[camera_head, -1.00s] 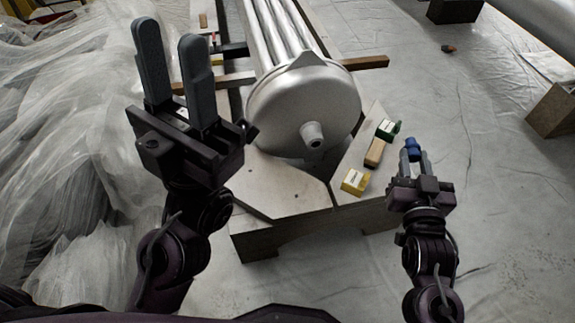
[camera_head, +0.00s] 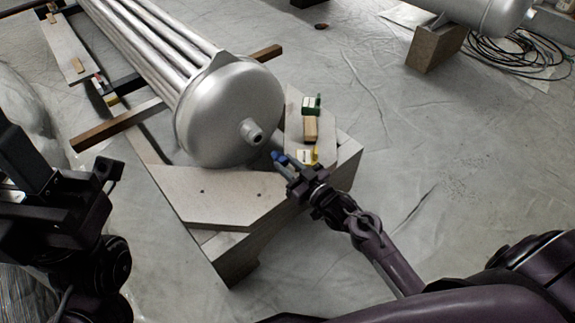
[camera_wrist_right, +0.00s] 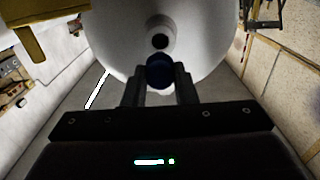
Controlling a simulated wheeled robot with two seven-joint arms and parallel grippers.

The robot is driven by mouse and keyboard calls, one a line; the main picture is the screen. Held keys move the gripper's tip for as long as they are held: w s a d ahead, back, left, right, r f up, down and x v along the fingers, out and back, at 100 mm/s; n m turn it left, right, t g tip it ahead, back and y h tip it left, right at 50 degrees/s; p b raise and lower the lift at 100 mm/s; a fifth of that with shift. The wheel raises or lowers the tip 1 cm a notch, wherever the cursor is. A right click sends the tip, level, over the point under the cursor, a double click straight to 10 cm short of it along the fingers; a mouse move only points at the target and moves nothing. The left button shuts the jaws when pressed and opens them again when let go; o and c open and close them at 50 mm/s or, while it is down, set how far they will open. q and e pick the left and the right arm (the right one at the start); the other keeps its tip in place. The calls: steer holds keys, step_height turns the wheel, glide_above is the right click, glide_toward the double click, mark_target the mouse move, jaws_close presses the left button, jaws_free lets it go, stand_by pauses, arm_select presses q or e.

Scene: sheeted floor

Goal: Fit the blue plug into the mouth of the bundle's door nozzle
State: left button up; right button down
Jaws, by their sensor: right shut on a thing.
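My right gripper (camera_head: 284,162) is shut on the blue plug (camera_head: 277,156), which points toward the bundle's domed silver end (camera_head: 225,110). The door nozzle (camera_head: 253,132) is a short stub on that dome, its dark mouth facing the front right. In the head view the plug is a little below and right of the nozzle, apart from it. In the right wrist view the plug (camera_wrist_right: 160,72) sits between the fingertips, just below the dark nozzle mouth (camera_wrist_right: 160,41). My left gripper (camera_head: 22,155) is at the left edge, partly cut off, empty, its fingers apart.
Timber bars (camera_head: 115,125) cross under the tubes.

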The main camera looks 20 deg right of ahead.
mark_target(274, 154)
steer(key=shift+s+r+p, duration=0.15)
steer(key=shift+r+p, duration=0.05)
steer(key=shift+p, duration=0.45)
steer(key=x, duration=0.1)
steer(key=b+x, duration=0.2)
steer(key=shift+w+f, duration=0.25)
steer(key=shift+w, duration=0.1)
steer(key=shift+x, duration=1)
steer(key=shift+a, duration=0.1)
steer(key=shift+w+a+r, duration=0.1)
steer(key=shift+w+a, duration=0.05)
steer(key=shift+w, duration=0.25)
